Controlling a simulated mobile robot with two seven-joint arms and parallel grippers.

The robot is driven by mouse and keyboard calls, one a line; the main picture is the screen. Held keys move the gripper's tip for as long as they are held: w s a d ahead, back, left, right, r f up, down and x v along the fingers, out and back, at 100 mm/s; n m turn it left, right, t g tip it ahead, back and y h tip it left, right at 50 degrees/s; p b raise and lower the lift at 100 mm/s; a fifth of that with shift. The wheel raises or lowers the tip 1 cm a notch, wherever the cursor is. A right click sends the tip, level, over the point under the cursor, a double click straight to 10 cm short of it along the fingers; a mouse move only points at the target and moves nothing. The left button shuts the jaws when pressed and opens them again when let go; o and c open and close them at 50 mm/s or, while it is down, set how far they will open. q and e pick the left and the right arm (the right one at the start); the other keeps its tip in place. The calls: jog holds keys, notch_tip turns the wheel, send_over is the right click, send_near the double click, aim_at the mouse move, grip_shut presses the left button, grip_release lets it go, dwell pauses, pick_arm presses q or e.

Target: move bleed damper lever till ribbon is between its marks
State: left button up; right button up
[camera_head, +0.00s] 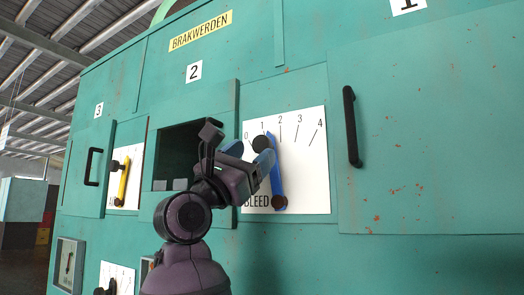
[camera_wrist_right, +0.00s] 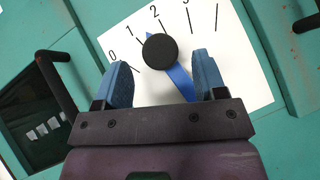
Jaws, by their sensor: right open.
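The bleed damper lever (camera_head: 277,178) is a blue bar with a black knob (camera_head: 262,144) near its upper end, on a white plate (camera_head: 315,175) marked BLEED with a scale from 0 to 4. Its tip points between 1 and 2 in the right wrist view, where the knob (camera_wrist_right: 160,48) also shows. My right gripper (camera_head: 250,155) is open at the lever, its blue fingers (camera_wrist_right: 163,80) on either side of the bar just below the knob in the right wrist view. I cannot tell whether they touch it. I cannot make out the ribbon or its marks. My left gripper is out of view.
A dark window (camera_head: 177,150) with pale blocks along its bottom lies left of the plate, partly behind my arm. A black door handle (camera_head: 351,126) juts out at right. A yellow lever (camera_head: 123,182) and another black handle (camera_head: 93,166) are farther left.

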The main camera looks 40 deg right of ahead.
jog(key=shift+b+v, duration=0.55)
jog(key=shift+v, duration=2.2)
